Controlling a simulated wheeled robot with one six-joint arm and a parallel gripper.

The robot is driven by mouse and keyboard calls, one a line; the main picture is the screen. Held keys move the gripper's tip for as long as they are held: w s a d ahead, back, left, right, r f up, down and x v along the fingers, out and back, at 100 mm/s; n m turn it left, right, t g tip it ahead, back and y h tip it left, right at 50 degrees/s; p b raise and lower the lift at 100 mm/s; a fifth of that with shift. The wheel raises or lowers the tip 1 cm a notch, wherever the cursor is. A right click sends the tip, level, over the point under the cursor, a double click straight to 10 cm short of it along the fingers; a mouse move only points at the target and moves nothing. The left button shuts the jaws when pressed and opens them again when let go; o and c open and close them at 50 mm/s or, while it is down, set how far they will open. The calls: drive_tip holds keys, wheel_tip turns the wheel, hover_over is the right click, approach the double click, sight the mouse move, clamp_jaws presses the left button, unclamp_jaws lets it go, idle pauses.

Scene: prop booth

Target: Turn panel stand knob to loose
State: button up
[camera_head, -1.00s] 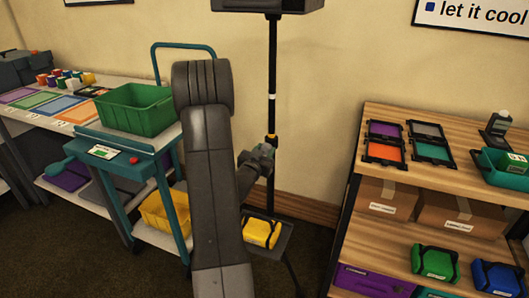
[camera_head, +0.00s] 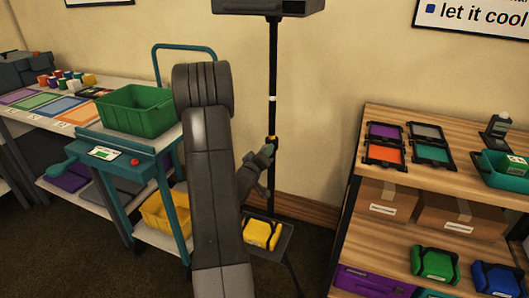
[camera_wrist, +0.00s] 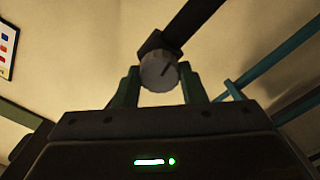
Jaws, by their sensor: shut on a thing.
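The panel stand (camera_head: 272,75) is a thin black pole with a pale band, a yellow collar and a dark panel (camera_head: 268,4) at its top. In the wrist view its pole (camera_wrist: 195,20) runs diagonally to the upper right. A round grey knob (camera_wrist: 157,73) with a short dark mark on its face sits on a dark block on the pole. My gripper (camera_wrist: 160,86) is shut on the knob, one greenish finger on each side. In the head view my gripper (camera_head: 265,156) is at the pole below the collar; the knob is hard to make out there. No loose or tight label is readable.
A teal cart (camera_head: 163,145) with a green bin (camera_head: 135,122) stands left of my arm. A wooden shelf (camera_head: 455,118) with trays and boxes stands at the right. A yellow case (camera_head: 258,235) sits on a low surface near the pole's foot. The wall is close behind.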

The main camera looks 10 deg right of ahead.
drive_tip(key=n+p, duration=0.1)
drive_tip(key=n, duration=0.5)
drive_tip(key=shift+p, duration=0.35)
drive_tip(key=shift+f+n, duration=0.1)
drive_tip(key=shift+n, duration=0.3)
drive_tip(key=o, duration=1)
drive_tip(key=shift+a, duration=0.1)
drive_tip(key=v, duration=1.3)
drive_tip(key=shift+s+a, duration=0.25)
drive_tip(key=shift+s, duration=0.05)
